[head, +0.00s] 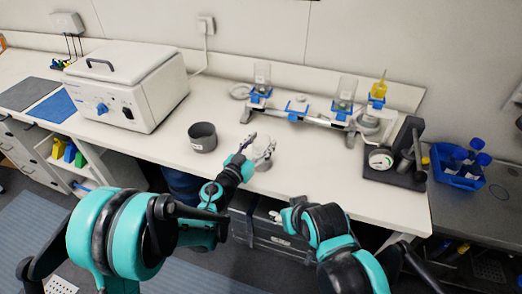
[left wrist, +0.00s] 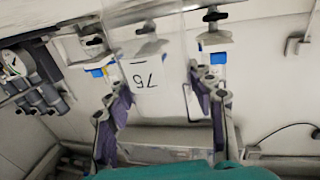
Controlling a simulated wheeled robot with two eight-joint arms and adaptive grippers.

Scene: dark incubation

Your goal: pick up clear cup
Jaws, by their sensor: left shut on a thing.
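My left gripper (head: 257,149) is above the front part of the white bench. In the left wrist view its two purple-padded fingers (left wrist: 163,110) are on either side of a clear cup (left wrist: 158,45) with a white label reading 75 upside down. The gripper is shut on this cup, which is see-through, so its outline is faint. In the head view the held cup (head: 263,155) shows only faintly by the fingers. Two more clear cups, a labelled one (head: 262,76) and another (head: 346,93), stand on the blue-and-white rack at the back.
A dark grey pot (head: 202,137) stands left of the left gripper. A white lidded machine (head: 126,84) is further left. A dark stand with a gauge (head: 396,160) and a blue tray of tubes (head: 460,167) are at the right. Bare bench lies between.

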